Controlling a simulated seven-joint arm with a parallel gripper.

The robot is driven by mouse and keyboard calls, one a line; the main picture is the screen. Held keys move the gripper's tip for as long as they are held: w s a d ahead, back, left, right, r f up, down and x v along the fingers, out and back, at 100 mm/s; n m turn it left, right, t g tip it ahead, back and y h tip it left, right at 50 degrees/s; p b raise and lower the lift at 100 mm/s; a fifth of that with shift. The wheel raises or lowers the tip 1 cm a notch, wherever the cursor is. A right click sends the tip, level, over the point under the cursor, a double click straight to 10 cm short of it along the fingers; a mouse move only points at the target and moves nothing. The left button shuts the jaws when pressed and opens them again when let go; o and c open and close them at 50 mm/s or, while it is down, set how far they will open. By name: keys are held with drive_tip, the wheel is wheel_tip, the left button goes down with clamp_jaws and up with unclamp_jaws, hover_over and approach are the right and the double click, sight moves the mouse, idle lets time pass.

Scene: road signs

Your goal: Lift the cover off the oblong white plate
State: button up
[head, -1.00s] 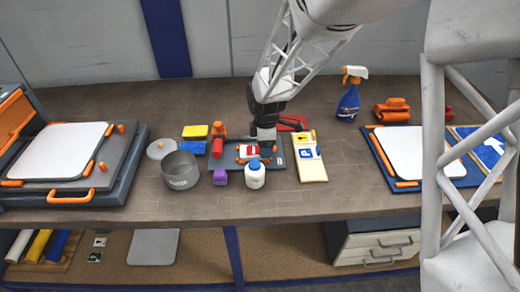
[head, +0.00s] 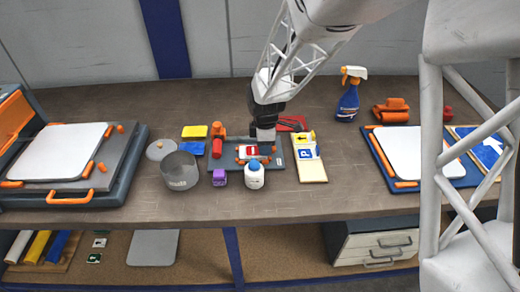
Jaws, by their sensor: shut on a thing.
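A small oblong white plate with a red patch (head: 249,152) lies in a dark grey tray (head: 278,161) in the middle of the bench. Small orange parts show around it. My gripper (head: 266,138) points down at the back right of the plate, over the tray. It is shut on a small part there, apparently the cover. The fingers hide most of that part, and I cannot tell whether it is clear of the plate.
A grey pot (head: 181,172) is left. A cream board with sign pieces (head: 311,172) lies right. A blue spray bottle (head: 348,98) stands behind.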

drive_tip(key=shift+r, duration=5)
drive_tip(key=shift+r, duration=0.4)
drive_tip(key=shift+r, duration=1.05)
drive_tip(key=shift+r, duration=0.3)
